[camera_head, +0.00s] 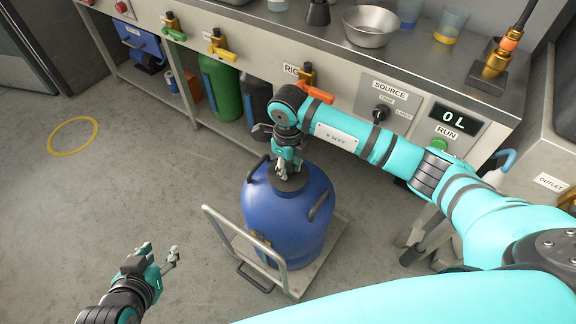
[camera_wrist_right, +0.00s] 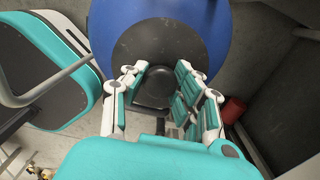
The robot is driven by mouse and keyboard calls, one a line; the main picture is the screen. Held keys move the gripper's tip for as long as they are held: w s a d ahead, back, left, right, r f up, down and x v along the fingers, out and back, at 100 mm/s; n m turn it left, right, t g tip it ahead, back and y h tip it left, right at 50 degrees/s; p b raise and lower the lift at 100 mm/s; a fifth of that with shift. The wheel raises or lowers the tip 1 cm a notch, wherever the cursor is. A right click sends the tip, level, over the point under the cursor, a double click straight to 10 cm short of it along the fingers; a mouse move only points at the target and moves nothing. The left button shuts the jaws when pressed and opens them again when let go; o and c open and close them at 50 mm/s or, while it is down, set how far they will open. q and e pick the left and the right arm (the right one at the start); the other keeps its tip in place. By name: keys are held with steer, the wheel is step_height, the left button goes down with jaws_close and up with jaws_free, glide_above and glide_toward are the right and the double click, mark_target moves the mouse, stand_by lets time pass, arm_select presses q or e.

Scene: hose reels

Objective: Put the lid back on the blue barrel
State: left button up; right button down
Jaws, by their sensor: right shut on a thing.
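The blue barrel (camera_head: 287,228) stands upright on a low cart (camera_head: 312,275) in the head view. Its dark round lid (camera_head: 297,184) is at the top, over the mouth. My right gripper (camera_head: 287,170) points down at it from above and is shut on the lid by its black knob. In the right wrist view, the knob (camera_wrist_right: 153,90) sits between the fingers, with the dark disc of the lid (camera_wrist_right: 160,42) inside the blue barrel top (camera_wrist_right: 218,35). I cannot tell whether the lid is fully seated. My left gripper (camera_head: 163,258) is open and empty, left of the cart.
A steel bench (camera_head: 335,45) with a metal bowl (camera_head: 370,26) runs behind. A green canister (camera_head: 220,88) and a dark one (camera_head: 256,105) stand beneath it. The cart's handle (camera_head: 240,245) rises at the barrel's front left. The floor at left, around a yellow ring (camera_head: 73,136), is clear.

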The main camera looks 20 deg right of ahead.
steer(key=c, duration=1.2)
jaws_free()
steer(key=shift+o, duration=1.3)
arm_select(q)
steer(key=shift+w+r, duration=0.2)
steer(key=shift+r, duration=0.05)
arm_select(e)
steer(key=o, duration=0.5)
arm_select(q)
steer(key=shift+w+r, duration=0.1)
